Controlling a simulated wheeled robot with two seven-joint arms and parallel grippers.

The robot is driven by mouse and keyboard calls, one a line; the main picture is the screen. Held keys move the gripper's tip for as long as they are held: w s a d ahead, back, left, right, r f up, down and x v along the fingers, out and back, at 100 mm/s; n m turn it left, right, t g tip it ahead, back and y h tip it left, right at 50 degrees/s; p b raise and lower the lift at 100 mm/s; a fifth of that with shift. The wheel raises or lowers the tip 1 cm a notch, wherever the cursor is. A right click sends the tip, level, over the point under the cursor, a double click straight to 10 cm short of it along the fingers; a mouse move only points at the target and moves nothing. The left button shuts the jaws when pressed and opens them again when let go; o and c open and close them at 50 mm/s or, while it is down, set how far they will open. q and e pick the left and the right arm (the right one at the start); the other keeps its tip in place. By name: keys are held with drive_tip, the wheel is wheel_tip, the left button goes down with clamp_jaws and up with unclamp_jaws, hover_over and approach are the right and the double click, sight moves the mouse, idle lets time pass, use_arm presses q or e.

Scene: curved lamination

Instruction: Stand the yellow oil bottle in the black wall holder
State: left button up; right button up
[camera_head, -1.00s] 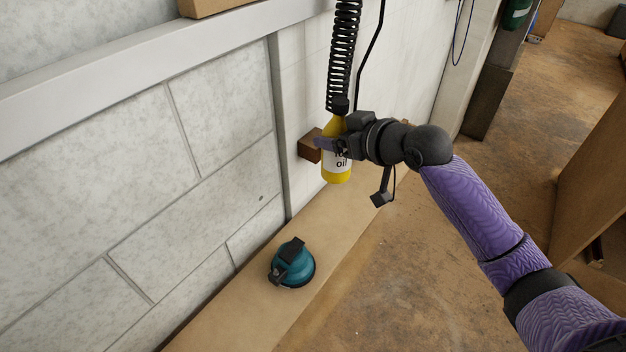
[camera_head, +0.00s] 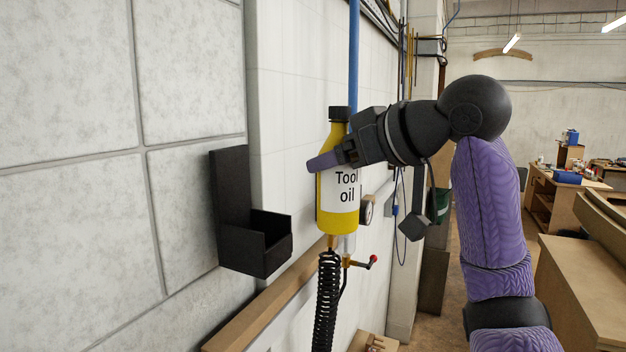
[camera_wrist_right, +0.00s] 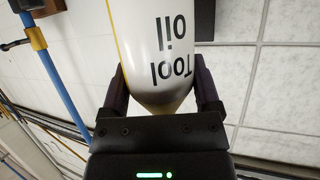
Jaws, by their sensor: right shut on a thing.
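The yellow oil bottle (camera_head: 338,212), with a black cap and a white "Tool oil" label, is upright in the head view. My right gripper (camera_head: 328,160) is shut on its upper part; in the right wrist view the two fingers (camera_wrist_right: 160,92) sit on either side of the bottle (camera_wrist_right: 158,50). The black wall holder (camera_head: 262,246) is fixed to the wall at the left, with a tall back plate and an open-topped box. My left gripper is not in view.
A blue pipe (camera_head: 353,60) runs down the wall behind the bottle. A black coiled hose (camera_head: 326,300) and a red-handled valve (camera_head: 362,264) are below it. A wooden ledge (camera_head: 262,318) runs along the wall. Workbenches (camera_head: 575,270) stand at the right.

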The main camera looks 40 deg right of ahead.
sight(238, 158)
drive_tip(key=w+a+p, duration=0.1)
drive_tip(key=w+p, duration=0.1)
drive_tip(key=w, duration=0.2)
drive_tip(key=w+a+p, duration=0.2)
drive_tip(key=w, duration=0.2)
drive_tip(key=w+a+p, duration=0.2)
drive_tip(key=w, duration=0.3)
drive_tip(key=shift+a, duration=0.15)
wheel_tip(238, 158, down, 4)
drive_tip(key=b, duration=0.3)
drive_tip(key=shift+s+f, duration=0.15)
drive_tip(key=shift+f+b, duration=0.7)
drive_tip(key=shift+b, duration=0.05)
drive_tip(key=shift+f+b, duration=0.3)
drive_tip(key=shift+f, duration=0.15)
drive_tip(key=shift+s+f, duration=0.1)
drive_tip(key=shift+f, duration=0.25)
drive_tip(key=o, duration=1.3)
